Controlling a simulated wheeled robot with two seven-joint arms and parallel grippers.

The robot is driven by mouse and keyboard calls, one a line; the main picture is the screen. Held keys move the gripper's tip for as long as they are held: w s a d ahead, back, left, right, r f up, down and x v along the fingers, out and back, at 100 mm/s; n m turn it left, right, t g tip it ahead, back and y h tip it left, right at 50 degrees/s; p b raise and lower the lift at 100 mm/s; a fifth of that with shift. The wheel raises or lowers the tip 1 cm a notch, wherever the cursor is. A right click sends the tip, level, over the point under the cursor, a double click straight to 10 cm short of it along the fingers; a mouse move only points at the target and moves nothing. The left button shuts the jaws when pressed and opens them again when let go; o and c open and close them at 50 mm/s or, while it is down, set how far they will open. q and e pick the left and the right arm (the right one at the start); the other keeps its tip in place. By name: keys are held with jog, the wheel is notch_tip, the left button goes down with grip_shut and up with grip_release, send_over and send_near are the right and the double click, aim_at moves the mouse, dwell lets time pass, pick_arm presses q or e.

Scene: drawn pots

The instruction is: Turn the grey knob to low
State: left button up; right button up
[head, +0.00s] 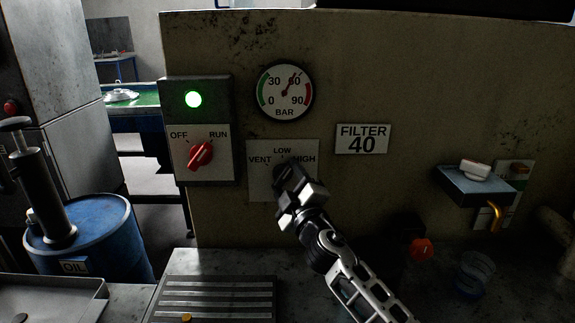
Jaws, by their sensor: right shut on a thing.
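The knob panel (257,186) is a pale plate on the wall, marked VENT at left, LOW at top and HIGH at right. My right gripper (287,174) is in front of this plate, below the LOW mark, and covers the place of the knob. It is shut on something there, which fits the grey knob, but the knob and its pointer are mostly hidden. I cannot tell which mark the knob points to. My left gripper is not in view.
A pressure gauge (285,92) hangs above. A FILTER 40 sign (362,139) is at right. A ribbed metal plate (215,299) lies below.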

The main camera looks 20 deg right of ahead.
jog(key=n+p, duration=0.1)
jog(key=n+g+p, duration=0.1)
jog(key=n+p, duration=0.1)
jog(key=shift+r+y, duration=0.3)
jog(key=shift+r, duration=0.05)
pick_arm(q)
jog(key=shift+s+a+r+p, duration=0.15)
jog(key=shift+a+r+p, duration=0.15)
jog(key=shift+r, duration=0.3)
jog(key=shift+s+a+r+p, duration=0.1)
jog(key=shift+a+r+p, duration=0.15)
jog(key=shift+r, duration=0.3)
pick_arm(e)
jog(key=shift+f+n+g, duration=0.1)
jog(key=shift+n+g, duration=0.5)
jog(key=shift+n, duration=1.1)
jog(key=o, duration=1)
